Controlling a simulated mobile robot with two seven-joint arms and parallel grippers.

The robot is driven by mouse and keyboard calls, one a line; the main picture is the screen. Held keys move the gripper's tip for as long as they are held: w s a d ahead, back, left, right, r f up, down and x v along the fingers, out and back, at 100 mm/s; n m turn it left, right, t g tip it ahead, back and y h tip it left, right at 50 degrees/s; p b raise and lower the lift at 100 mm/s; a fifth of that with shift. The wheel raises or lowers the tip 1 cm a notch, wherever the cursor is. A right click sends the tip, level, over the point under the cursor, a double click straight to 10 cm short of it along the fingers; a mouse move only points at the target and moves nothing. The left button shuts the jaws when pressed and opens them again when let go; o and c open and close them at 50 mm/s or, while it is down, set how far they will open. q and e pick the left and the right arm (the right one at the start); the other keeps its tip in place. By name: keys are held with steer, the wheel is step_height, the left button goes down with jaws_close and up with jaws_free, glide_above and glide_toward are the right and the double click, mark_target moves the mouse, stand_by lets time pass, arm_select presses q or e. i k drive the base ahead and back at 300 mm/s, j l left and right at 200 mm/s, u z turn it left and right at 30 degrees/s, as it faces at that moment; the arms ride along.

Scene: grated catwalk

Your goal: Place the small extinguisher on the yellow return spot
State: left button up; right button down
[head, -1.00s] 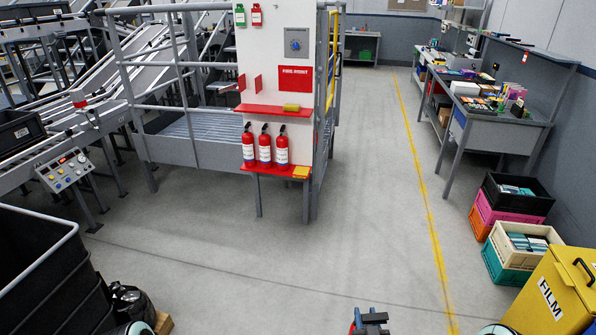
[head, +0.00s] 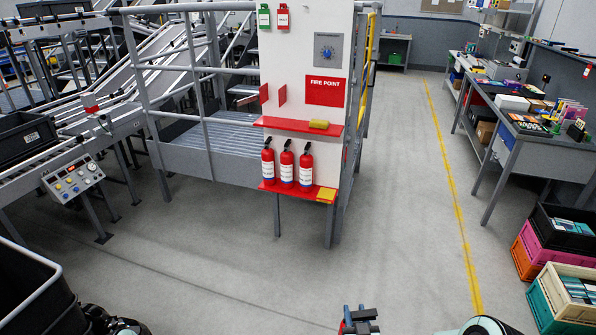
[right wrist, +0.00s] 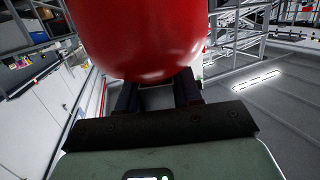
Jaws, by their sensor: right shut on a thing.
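A white fire point panel (head: 307,95) bears two red shelves. A yellow patch (head: 319,124) is on the upper shelf (head: 285,123). Another yellow patch (head: 326,194) is on the lower shelf's right end, beside three upright red extinguishers (head: 287,166). I cannot tell which patch is the return spot. My right gripper (head: 358,318) is low at the bottom edge of the head view, in front of and well short of the shelves. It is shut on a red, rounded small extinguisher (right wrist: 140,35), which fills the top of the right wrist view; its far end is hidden. My left gripper is not in view.
Grey floor (head: 400,210) is clear between me and the panel. A railed catwalk (head: 215,150) and a conveyor control box (head: 73,178) stand left. A workbench (head: 500,135) and stacked crates (head: 560,240) stand right. A black bin (head: 30,295) is at lower left.

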mark_target(327, 194)
steer(key=i, duration=1.8)
steer(key=i+u, duration=0.15)
steer(key=i, duration=0.25)
steer(key=i+l+u, duration=0.15)
steer(key=i, duration=0.25)
